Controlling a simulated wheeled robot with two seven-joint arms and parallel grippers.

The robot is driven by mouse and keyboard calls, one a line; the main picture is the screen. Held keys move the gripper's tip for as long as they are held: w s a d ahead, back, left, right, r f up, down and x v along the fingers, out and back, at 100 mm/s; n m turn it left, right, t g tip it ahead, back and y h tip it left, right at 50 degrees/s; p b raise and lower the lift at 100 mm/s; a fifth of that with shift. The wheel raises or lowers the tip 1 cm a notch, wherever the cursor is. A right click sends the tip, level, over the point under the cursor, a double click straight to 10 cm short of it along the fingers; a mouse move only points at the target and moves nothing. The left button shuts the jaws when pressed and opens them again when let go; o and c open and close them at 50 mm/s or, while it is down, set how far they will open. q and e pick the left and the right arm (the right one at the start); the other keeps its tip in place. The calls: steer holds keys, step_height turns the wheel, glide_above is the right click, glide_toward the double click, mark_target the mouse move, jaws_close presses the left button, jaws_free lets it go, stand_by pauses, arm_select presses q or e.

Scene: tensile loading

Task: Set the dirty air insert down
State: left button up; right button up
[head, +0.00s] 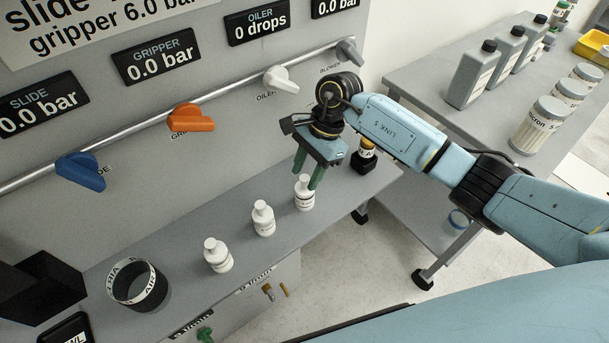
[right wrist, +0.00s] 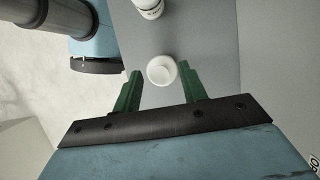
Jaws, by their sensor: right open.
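Three white, bottle-shaped pieces stand upright in a row on the grey ledge: a left one (head: 217,256), a middle one (head: 263,219) and a right one (head: 304,194). I cannot tell which is the dirty air insert. My right gripper (head: 308,174) is open, its green fingers pointing down at the right piece. In the right wrist view, the round white top of a piece (right wrist: 161,71) shows between the open fingers (right wrist: 160,84), with a gap on each side. Another white piece (right wrist: 149,8) shows at the top edge. My left gripper is out of view.
A black ring with a white lettered band (head: 138,287) and a black box (head: 40,287) are at the ledge's left. Blue (head: 80,172), orange (head: 190,118) and white (head: 281,79) levers stick out from the panel. A side table (head: 430,75) holds grey bottles and lidded jars.

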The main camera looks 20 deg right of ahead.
steer(key=v, duration=1)
steer(key=shift+s+a, duration=0.1)
